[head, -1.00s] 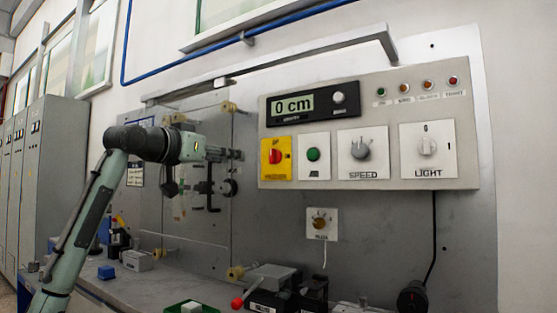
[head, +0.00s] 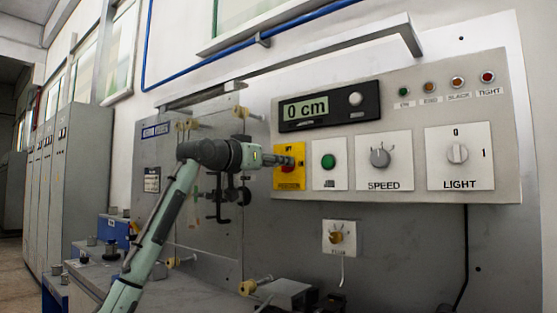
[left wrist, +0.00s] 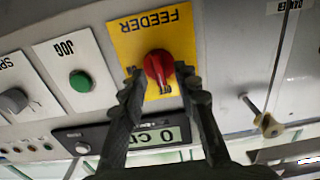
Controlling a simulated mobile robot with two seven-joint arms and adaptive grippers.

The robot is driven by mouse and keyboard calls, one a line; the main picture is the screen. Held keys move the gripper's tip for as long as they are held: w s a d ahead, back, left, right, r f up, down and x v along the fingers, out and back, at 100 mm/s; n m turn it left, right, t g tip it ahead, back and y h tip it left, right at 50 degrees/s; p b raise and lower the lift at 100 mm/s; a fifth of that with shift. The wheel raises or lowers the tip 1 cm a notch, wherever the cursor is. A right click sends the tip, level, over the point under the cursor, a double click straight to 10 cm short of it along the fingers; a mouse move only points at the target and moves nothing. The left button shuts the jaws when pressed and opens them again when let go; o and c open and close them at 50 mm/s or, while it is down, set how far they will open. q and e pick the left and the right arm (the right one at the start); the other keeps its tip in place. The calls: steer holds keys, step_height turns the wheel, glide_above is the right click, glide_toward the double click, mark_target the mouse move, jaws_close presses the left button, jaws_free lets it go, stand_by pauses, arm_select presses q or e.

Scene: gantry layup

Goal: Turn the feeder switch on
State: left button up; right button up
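The feeder switch is a red rotary knob (left wrist: 158,66) on a yellow plate marked FEEDER (left wrist: 128,42), seen upside down in the left wrist view. In the head view the yellow plate (head: 289,181) is at the left end of the control panel, its knob hidden by my gripper. My left gripper (head: 291,161) is right in front of it. In the left wrist view its two dark fingertips (left wrist: 159,72) are apart, one on each side of the knob, with small gaps showing; I see no clear contact. My right gripper is in neither view.
To the right on the panel (head: 400,105) are a green JOG button (head: 328,161), a SPEED knob (head: 380,157) and a LIGHT switch (head: 457,154). The display (head: 306,107) reads 0 cm. A small knob box (head: 339,238) sits below. Grey cabinets (head: 80,180) stand left.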

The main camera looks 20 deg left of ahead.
arm_select(q)
steer(key=shift+w+d, duration=0.1)
steer(key=shift+w, duration=0.1)
steer(key=shift+c, duration=0.2)
jaws_close()
